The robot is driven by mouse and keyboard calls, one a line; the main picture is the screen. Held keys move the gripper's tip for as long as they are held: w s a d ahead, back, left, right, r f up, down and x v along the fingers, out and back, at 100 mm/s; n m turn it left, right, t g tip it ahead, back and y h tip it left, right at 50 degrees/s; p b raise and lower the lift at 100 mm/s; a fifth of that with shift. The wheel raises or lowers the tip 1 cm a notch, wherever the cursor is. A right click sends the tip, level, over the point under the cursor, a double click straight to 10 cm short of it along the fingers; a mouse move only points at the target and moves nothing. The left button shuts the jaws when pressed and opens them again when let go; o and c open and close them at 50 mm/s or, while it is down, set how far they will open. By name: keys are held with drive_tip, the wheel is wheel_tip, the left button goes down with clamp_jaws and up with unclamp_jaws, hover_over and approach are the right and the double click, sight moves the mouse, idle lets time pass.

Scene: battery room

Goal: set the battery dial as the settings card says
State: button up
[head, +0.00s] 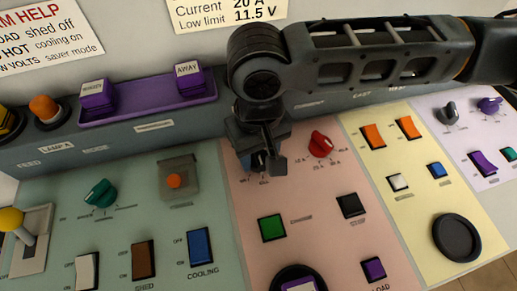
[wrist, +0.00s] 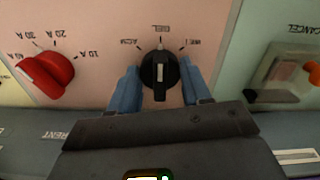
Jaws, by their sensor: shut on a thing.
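The battery dial (wrist: 160,72) is a black knob with a white line on the pink panel. In the wrist view its line points straight up at the middle label, GEL, between AGM and WET. My gripper (wrist: 159,80) is shut on it, one blue finger on each side. In the head view my gripper (head: 262,165) hides most of the dial; small labels show below it. The settings card (head: 228,12) on the back wall reads Current 20 A and Low limit 11.5 V; its top is cut off, and no battery line shows.
A red current dial (head: 321,144) sits right of my gripper in the head view. A covered orange button (head: 175,181) is to its left. Green (head: 272,228) and black (head: 351,205) switches lie nearer. A purple tray (head: 140,107) holds two purple blocks on the ledge.

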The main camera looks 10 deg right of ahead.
sight(259, 154)
drive_tip(key=o, duration=1.1)
drive_tip(key=shift+c, duration=0.2)
drive_tip(key=shift+r, duration=0.1)
wheel_tip(259, 154, up, 8)
drive_tip(key=shift+f, duration=0.15)
